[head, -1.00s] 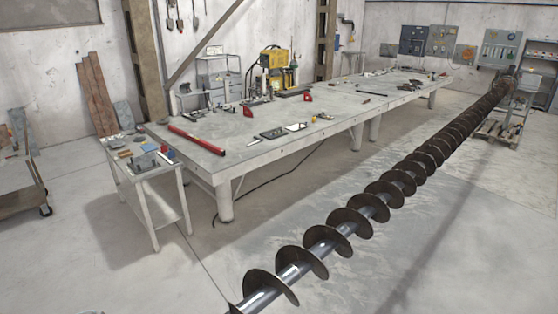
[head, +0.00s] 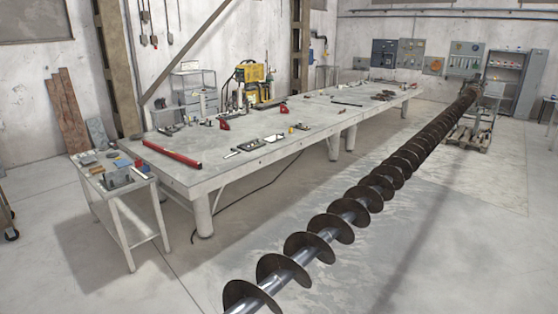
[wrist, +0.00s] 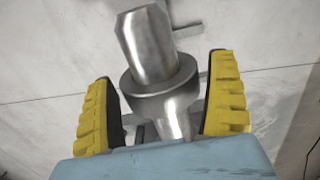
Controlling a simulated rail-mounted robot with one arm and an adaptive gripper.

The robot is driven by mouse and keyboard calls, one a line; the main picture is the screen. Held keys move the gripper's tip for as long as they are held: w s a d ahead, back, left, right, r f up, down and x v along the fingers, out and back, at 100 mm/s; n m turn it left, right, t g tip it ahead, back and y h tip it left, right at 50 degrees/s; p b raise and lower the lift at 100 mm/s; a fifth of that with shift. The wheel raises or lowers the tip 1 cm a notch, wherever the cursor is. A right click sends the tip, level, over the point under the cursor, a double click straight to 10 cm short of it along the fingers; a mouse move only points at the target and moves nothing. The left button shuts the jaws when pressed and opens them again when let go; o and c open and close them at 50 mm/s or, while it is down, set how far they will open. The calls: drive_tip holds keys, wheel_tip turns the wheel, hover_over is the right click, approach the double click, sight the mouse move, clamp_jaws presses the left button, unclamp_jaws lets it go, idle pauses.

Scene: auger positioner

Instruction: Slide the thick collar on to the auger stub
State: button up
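In the wrist view my gripper (wrist: 160,95) has its two yellow, dark-padded fingers spread apart. Between them is a shiny metal piece: a thick ring-like collar (wrist: 162,102) around a smooth cylinder (wrist: 147,45) with a bevelled end, and a narrower shaft (wrist: 178,125) running down behind the gripper's blue body. Thin gaps seem to show between collar and pads; I see no clear contact. In the head view the long dark auger (head: 345,222) runs from bottom centre to the far right. Its near end is cut off by the frame, and my gripper is not visible there.
A long grey workbench (head: 240,158) with tools and a red level (head: 171,153) stands left of the auger. A small side table (head: 97,181) with small parts stands at its near end. The floor (head: 440,260) right of the auger is clear.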

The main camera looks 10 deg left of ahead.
drive_tip(key=c, duration=0.9)
drive_tip(key=shift+o, duration=0.2)
drive_tip(key=shift+r+p, duration=0.1)
drive_tip(key=shift+p, duration=0.4)
